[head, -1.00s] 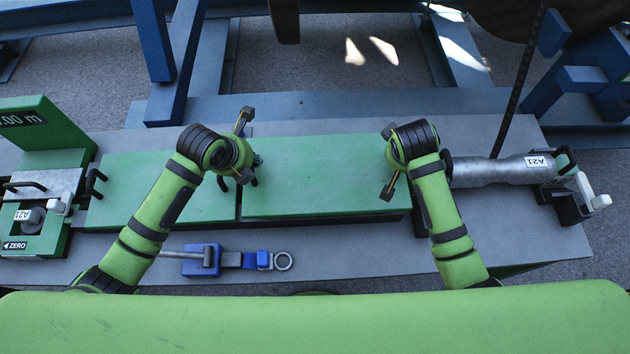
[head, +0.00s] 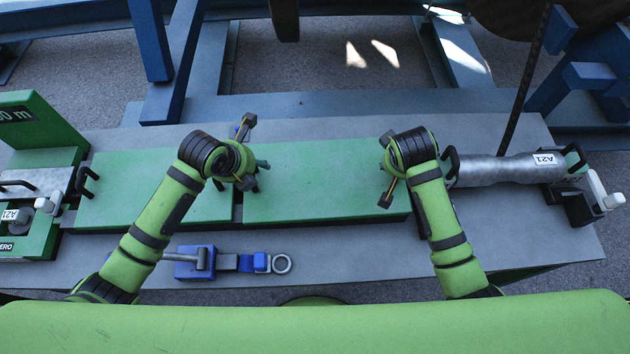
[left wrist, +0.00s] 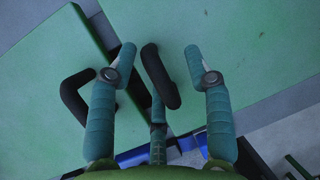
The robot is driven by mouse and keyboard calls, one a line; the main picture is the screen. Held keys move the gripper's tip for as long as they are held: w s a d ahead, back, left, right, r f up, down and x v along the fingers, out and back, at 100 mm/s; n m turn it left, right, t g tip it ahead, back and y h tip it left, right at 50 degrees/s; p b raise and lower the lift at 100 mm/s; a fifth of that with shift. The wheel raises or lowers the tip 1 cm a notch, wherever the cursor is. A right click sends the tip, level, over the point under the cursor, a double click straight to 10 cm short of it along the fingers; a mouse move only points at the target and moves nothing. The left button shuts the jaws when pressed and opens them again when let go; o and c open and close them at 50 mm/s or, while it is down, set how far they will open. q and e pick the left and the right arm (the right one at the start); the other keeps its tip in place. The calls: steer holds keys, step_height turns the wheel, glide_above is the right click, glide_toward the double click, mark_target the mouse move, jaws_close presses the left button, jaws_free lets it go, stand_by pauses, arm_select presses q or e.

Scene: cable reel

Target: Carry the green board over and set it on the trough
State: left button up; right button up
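The green board (head: 325,180) is held level over the right part of the green trough line. My left gripper (head: 248,160) is at its left end. In the left wrist view, the board (left wrist: 225,40) has a black handle (left wrist: 160,78) between the fingers of this gripper (left wrist: 160,60). My right gripper (head: 385,168) is at the board's right end; its arm hides that handle and most of the fingers. A green section (head: 150,185) adjoins on the left, with a narrow dark gap between. The trough beneath the board is hidden.
A silver cable end labelled A21 (head: 500,168) lies to the right. A green zero block (head: 35,140) stands at far left. A blue tool with a ring (head: 195,262) lies in front on the grey bench (head: 370,255). Blue steel frames stand behind.

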arm_select(q)
steer(key=shift+a, duration=0.15)
arm_select(e)
steer(key=shift+d, duration=0.15)
arm_select(q)
steer(key=shift+s+a+r, duration=0.15)
steer(key=shift+r, duration=0.35)
arm_select(e)
steer(key=shift+d, duration=0.1)
arm_select(q)
steer(key=v, duration=1.1)
arm_select(e)
steer(key=v, duration=1.2)
